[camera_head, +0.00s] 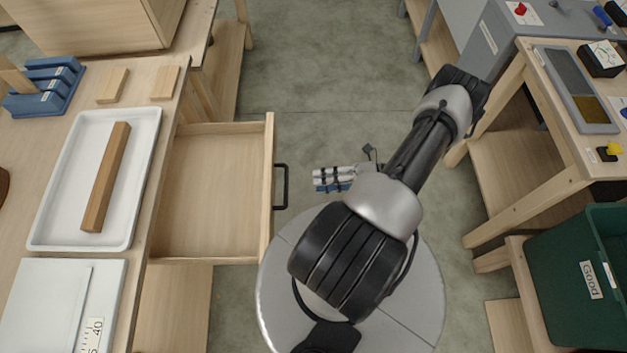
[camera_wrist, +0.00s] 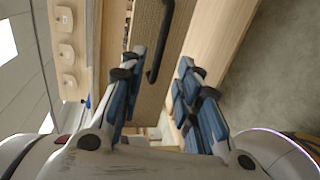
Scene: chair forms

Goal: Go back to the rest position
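My gripper (camera_head: 333,179) shows in the head view over the floor, to the right of the pulled-out drawer (camera_head: 212,190), pointing left towards it. In the wrist view, my gripper (camera_wrist: 160,60) has its two blue-padded fingers apart, with nothing held between them. The black drawer handle (camera_head: 281,187) is a short gap to the left of the fingers. The handle also shows in the wrist view (camera_wrist: 160,45), beyond the fingertips. The drawer looks empty in the head view.
A white tray (camera_head: 48,215) with a brown wooden bar (camera_head: 106,178) lies on the left table. Two light wood blocks and a blue rack (camera_head: 45,88) stand behind it. A green bin (camera_head: 570,270) and a table with devices are at the right.

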